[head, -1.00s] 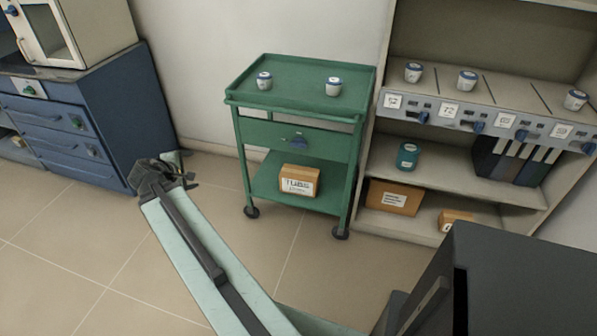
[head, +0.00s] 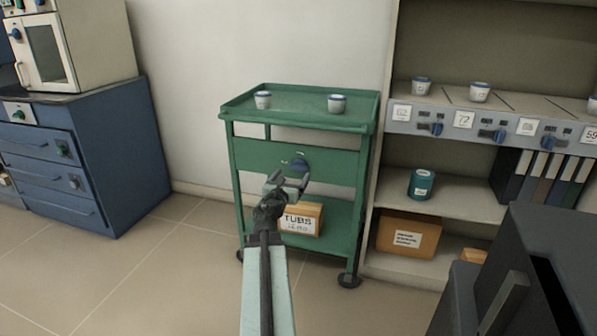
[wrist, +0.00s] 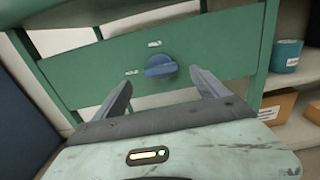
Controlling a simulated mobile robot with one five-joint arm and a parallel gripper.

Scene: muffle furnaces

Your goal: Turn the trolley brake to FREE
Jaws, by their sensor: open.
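The green trolley (head: 245,155) stands against the wall between the blue cabinet and the shelf unit. Its brake knob (head: 300,167) is blue and sits on the front panel. In the wrist view the knob (wrist: 160,66) shows between the two fingers, with its bar lying roughly level. Two small pale labels are by it, one above and one to its left, too small to read. My gripper (head: 288,182) is open and empty, in front of the panel and just below the knob in the head view. In the wrist view my gripper (wrist: 161,84) points at the knob, apparently without touching it.
The shelf unit (head: 450,200) is close on the right, the blue cabinet (head: 130,165) on the left. Floor before the trolley is clear.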

